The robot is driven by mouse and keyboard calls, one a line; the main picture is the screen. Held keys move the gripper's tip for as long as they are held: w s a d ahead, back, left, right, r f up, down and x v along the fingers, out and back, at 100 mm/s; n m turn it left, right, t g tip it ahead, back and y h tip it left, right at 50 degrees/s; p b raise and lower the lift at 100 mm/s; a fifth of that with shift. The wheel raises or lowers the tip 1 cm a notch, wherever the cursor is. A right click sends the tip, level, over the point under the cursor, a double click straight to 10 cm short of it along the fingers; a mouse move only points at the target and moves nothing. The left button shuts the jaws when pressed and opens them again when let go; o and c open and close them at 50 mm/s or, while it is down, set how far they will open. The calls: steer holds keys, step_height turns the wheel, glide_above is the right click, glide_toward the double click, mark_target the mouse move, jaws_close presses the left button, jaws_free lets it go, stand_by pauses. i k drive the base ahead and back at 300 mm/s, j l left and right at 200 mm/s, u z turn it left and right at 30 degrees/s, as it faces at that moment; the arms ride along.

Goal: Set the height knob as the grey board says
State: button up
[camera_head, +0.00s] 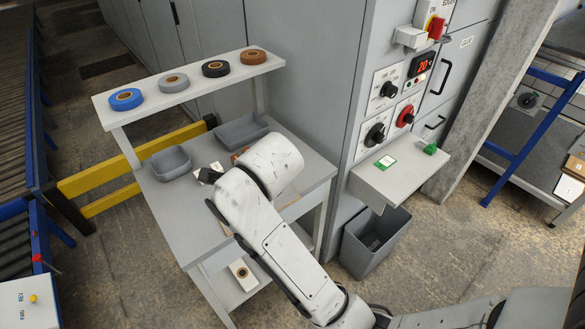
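Two black knobs sit on white plates on the grey cabinet front: an upper knob (388,89) and a lower knob (375,134). A red knob (405,116) sits to their right. The plate markings are too small to read, so I cannot tell which is the height knob. I cannot make out a grey board with readable instructions. My arm bends over the grey table, left of the knobs and apart from them.
A ledge (400,178) below the knobs holds a white-and-green card (386,161) and a green item (430,149). A grey bin (366,262) stands underneath. The table (180,222) holds trays; a raised shelf (192,98) holds several tape rolls.

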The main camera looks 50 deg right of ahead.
mark_target(375, 135)
steer(key=z, duration=1.5)
